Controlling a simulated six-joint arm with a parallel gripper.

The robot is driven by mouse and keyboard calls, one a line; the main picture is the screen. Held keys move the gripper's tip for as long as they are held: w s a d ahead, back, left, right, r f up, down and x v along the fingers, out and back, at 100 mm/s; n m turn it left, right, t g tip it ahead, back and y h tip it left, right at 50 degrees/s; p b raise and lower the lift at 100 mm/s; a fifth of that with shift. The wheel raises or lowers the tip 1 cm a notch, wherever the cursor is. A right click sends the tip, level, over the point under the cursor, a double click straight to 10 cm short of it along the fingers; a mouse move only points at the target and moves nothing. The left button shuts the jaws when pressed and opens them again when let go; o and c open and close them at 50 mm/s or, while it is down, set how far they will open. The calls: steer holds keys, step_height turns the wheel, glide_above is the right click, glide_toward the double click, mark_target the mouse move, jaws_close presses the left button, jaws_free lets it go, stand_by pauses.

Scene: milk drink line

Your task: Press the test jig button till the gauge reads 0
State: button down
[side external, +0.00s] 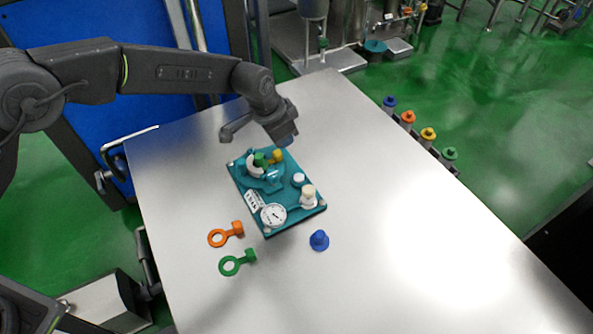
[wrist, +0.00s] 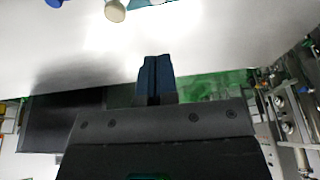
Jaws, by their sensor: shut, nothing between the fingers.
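The teal test jig (side external: 262,222) lies on the steel table. Its round white gauge (side external: 273,214) is at the front corner; the reading is too small to make out. A white round cap (side external: 299,179) and a taller cream knob (side external: 308,193) stand on its right side; I cannot tell for sure which is the button. The cream knob (wrist: 115,11) also shows at the top edge of the wrist view. My gripper (side external: 290,142) is above the table by the jig's far edge, apart from it. Its blue fingers (wrist: 156,78) are shut and empty in the wrist view.
A green and a yellow cap (side external: 277,156) sit at the jig's back. An orange ring piece (side external: 225,235), a green ring piece (side external: 237,262) and a blue cap (side external: 319,240) lie in front. The table's right side is clear.

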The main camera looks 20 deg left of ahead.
mark_target(296, 178)
steer(key=shift+d+f, duration=0.15)
steer(key=shift+f, duration=0.15)
steer(key=x, duration=1.2)
steer(key=shift+s+f, duration=0.2)
steer(key=shift+f, duration=0.8)
steer(key=shift+a+f, duration=0.25)
steer(key=shift+f, duration=0.85)
steer(key=shift+s, duration=0.1)
steer(key=shift+r, duration=0.1)
steer(key=v, duration=0.9)
steer(key=shift+w, duration=0.3)
